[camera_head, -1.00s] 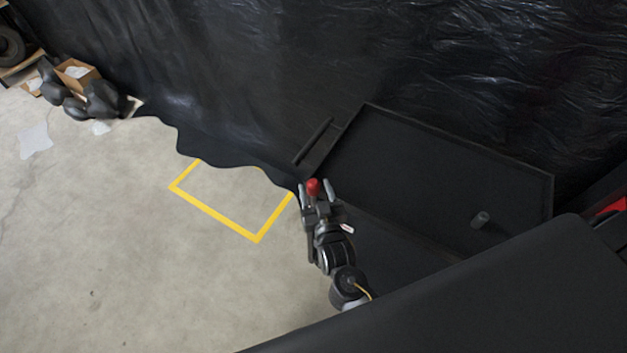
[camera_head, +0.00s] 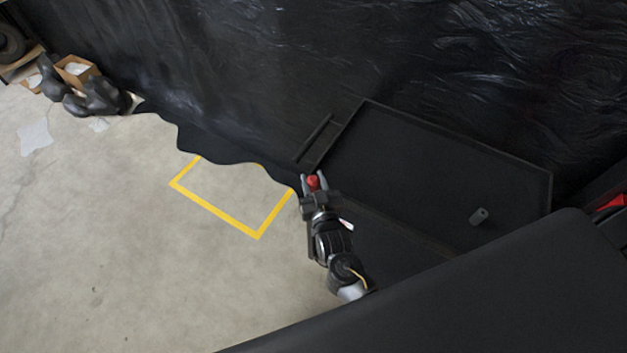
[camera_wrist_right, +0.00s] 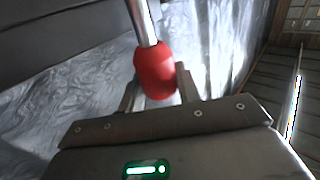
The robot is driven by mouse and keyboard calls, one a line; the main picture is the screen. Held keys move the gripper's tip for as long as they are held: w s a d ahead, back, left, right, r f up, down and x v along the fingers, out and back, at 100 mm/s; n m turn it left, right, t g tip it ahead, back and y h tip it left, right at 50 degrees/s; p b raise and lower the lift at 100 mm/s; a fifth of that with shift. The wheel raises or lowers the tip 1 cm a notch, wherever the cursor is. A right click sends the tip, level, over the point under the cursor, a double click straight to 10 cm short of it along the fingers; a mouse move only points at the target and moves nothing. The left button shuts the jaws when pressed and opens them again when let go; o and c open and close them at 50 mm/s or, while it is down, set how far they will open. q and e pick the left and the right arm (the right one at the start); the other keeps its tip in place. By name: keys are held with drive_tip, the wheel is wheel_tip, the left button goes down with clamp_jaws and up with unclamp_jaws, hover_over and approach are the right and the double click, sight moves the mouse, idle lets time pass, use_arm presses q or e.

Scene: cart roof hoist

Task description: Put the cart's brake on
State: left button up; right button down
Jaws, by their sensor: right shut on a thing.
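The cart (camera_head: 430,172) is a black tray-topped cart at the right of the head view, with a dark handle bar (camera_head: 313,138) at its left end. The brake lever's red knob (camera_head: 313,182) is near the cart's left corner. In the right wrist view the red knob (camera_wrist_right: 155,72) sits on a shiny metal rod (camera_wrist_right: 141,22). My right gripper (camera_head: 313,180) is shut on the red knob, with a finger on each side of it. My left gripper is not in view.
A yellow floor outline (camera_head: 257,236) lies left of the cart on bare concrete. Black plastic sheeting (camera_head: 250,70) hangs behind. Boxes and dark bags (camera_head: 98,95) are at the far left.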

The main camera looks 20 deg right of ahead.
drive_tip(key=s+d+f+m+t+h+b, duration=0.1)
drive_tip(key=s+d+f+m+t+b, duration=0.1)
drive_tip(key=b, duration=0.7)
drive_tip(key=s+d+m+t, duration=0.1)
drive_tip(key=s+d+m, duration=0.1)
drive_tip(key=s+m, duration=0.1)
drive_tip(key=shift+s+d+t+h, duration=0.3)
drive_tip(key=shift+d+t+h, duration=0.05)
drive_tip(key=shift+t+h, duration=0.05)
drive_tip(key=c, duration=1)
unclamp_jaws()
drive_tip(key=b+v, duration=0.3)
drive_tip(key=v, duration=0.7)
drive_tip(key=shift+s+a+b, duration=0.1)
drive_tip(key=shift+s+b, duration=0.25)
drive_tip(key=shift+s, duration=0.05)
drive_tip(key=shift+c, duration=0.2)
